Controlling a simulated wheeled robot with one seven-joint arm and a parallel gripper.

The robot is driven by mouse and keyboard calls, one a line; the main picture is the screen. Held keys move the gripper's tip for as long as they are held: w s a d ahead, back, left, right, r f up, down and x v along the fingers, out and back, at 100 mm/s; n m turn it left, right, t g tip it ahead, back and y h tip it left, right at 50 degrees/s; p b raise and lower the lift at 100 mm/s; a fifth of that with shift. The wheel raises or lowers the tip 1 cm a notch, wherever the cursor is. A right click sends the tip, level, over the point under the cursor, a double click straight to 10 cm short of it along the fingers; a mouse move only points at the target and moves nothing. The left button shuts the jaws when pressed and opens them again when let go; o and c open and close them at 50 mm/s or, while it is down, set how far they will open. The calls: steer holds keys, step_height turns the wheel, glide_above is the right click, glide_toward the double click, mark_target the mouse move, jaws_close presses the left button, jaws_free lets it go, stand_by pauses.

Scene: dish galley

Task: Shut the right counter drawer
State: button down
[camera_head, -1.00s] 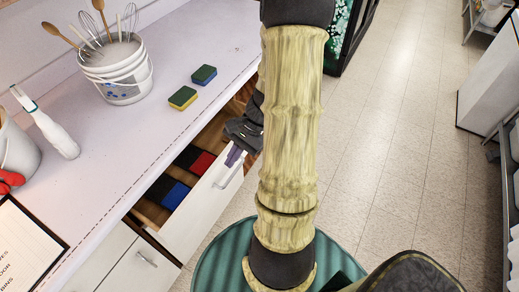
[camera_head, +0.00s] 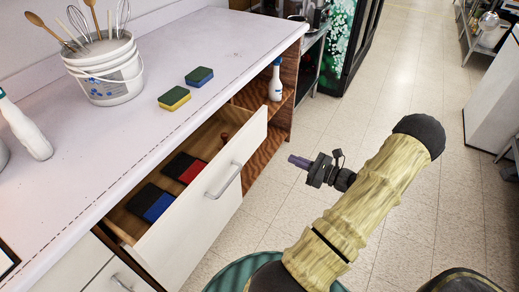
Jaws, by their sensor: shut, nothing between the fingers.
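The right counter drawer (camera_head: 207,222) stands open, pulled out from under the counter. Its white front has a metal bar handle (camera_head: 224,181). Inside it lie a blue and black sponge or brush (camera_head: 152,203), a red and black one (camera_head: 186,168) and a small reddish item (camera_head: 225,137). My gripper (camera_head: 291,160) is to the right of the drawer front, over the floor, apart from it. Its fingers are together and point left, with nothing held.
The counter top (camera_head: 160,55) carries a white bucket of utensils (camera_head: 105,75), two sponges (camera_head: 174,98) and a white bottle (camera_head: 25,130). An open wooden shelf with a spray bottle (camera_head: 275,82) stands beyond the drawer. Another drawer front (camera_head: 118,280) is at the lower left. The tiled floor at right is clear.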

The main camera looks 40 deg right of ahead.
mark_target(252, 143)
steer(key=x, duration=1.4)
steer(key=shift+f, duration=0.1)
